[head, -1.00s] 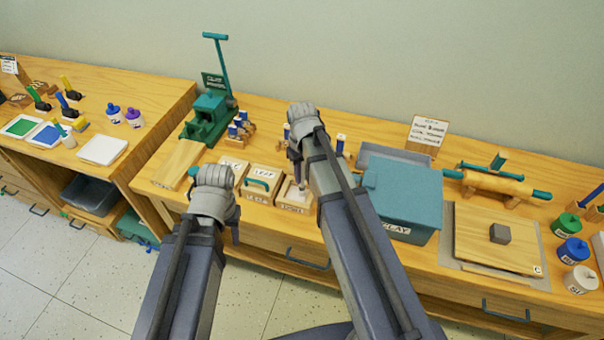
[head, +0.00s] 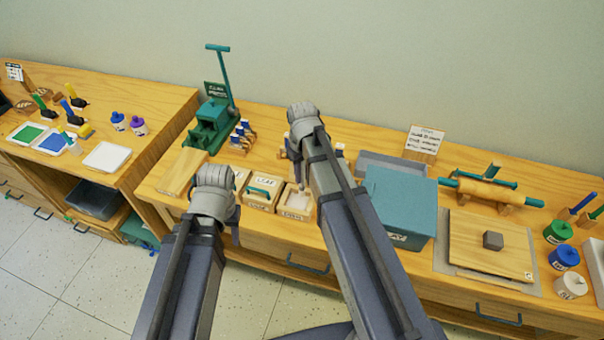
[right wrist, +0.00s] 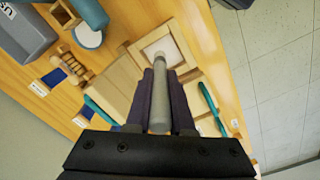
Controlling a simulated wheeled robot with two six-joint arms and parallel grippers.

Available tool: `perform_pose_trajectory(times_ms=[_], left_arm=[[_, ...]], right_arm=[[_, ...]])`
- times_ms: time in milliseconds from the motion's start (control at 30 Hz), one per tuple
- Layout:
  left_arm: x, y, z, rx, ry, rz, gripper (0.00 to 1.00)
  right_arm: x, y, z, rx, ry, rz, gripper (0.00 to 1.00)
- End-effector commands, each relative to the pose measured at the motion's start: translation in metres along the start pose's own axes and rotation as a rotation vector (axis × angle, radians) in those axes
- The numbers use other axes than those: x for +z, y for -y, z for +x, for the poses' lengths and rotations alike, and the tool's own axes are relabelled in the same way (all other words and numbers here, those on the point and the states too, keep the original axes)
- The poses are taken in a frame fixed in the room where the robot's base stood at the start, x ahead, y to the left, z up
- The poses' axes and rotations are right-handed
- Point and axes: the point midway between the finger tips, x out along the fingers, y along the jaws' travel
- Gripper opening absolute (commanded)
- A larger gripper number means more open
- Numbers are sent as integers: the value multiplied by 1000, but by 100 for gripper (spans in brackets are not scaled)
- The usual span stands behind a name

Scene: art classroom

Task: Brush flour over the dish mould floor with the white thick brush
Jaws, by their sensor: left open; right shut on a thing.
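The dish mould (head: 287,212) is an open, shallow wooden box with a pale floor, near the counter's front edge. It also shows in the right wrist view (right wrist: 133,57). My right gripper (right wrist: 158,100) is shut on the white thick brush (right wrist: 160,85), whose pale grey handle runs between the fingers. The brush's white head points into the mould, over its pale floor; I cannot tell if it touches. In the head view my right gripper (head: 297,165) is partly hidden by its arm. My left gripper (head: 236,234) hangs open in front of the counter, mostly hidden behind its wrist.
A lidded mould with a teal handle (head: 261,190) stands just left of the dish mould. A teal clay bin (head: 402,200) stands to the right. A teal press (head: 210,125) and several small blue-and-white stamps (head: 241,132) stand behind. A board (head: 485,250) holds a grey block.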

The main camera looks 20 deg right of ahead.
Motion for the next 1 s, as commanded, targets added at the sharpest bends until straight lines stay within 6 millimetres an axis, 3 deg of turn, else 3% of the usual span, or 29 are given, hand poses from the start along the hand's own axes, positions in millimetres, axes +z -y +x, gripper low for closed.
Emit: perform_pose_trajectory(times_ms=[33, 433, 1000], left_arm=[[1, 1, -10, 0, 0, 0, 45], [3, 4, -46, 0, 0, 1, 45], [3, 4, -45, 0, 0, 1, 45]], right_arm=[[0, 0, -10, 0, 0, 0, 0], [0, 0, -46, 0, 0, 0, 0], [0, 0, -45, 0, 0, 0, 0]])
